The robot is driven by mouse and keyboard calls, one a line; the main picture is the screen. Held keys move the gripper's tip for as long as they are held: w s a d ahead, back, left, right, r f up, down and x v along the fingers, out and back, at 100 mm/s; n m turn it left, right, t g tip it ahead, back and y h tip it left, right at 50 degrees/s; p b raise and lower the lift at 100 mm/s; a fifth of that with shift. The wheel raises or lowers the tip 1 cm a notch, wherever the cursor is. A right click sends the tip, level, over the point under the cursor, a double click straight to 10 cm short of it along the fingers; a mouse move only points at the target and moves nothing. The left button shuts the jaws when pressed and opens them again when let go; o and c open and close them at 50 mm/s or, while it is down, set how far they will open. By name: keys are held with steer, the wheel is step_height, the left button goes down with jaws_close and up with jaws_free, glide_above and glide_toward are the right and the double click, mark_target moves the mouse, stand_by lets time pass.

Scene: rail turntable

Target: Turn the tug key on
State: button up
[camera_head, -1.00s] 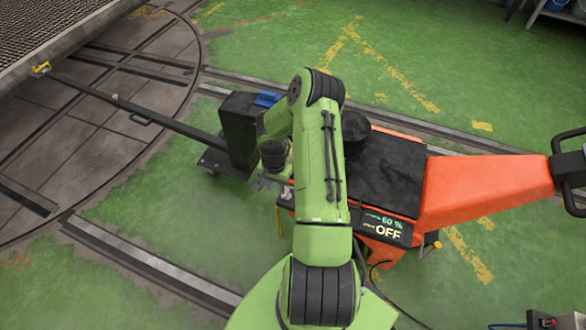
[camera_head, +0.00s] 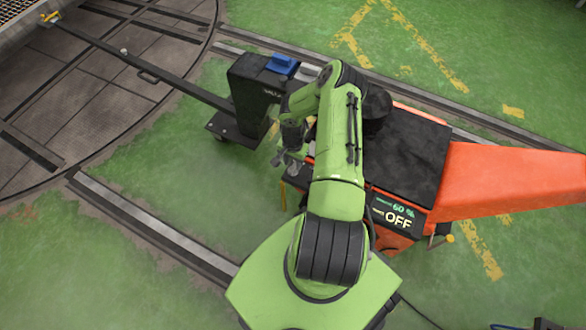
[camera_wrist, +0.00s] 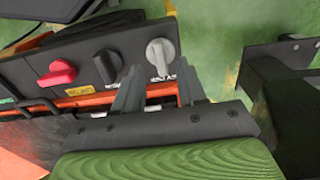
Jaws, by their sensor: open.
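The orange tug (camera_head: 480,185) has a black top and a display (camera_head: 398,217) reading 60 % and OFF. In the wrist view its dark control panel (camera_wrist: 85,55) carries a red knob (camera_wrist: 57,74), a black knob (camera_wrist: 108,66) and a light grey knob (camera_wrist: 160,56) with a raised grip. White lettering by the grey knob is too blurred to read, and I cannot tell which knob is the key. My gripper (camera_wrist: 158,72) is open and empty, its fingertips near the grey knob, one to each side. In the head view my gripper (camera_head: 292,163) is at the tug's left end.
Rails (camera_head: 160,230) cross the green floor. Open floor lies at lower left.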

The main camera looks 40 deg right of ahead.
mark_target(292, 167)
step_height(292, 167, down, 4)
steer(key=shift+w+r+b, duration=0.15)
steer(key=shift+b, duration=0.35)
steer(key=shift+r, duration=0.1)
jaws_close()
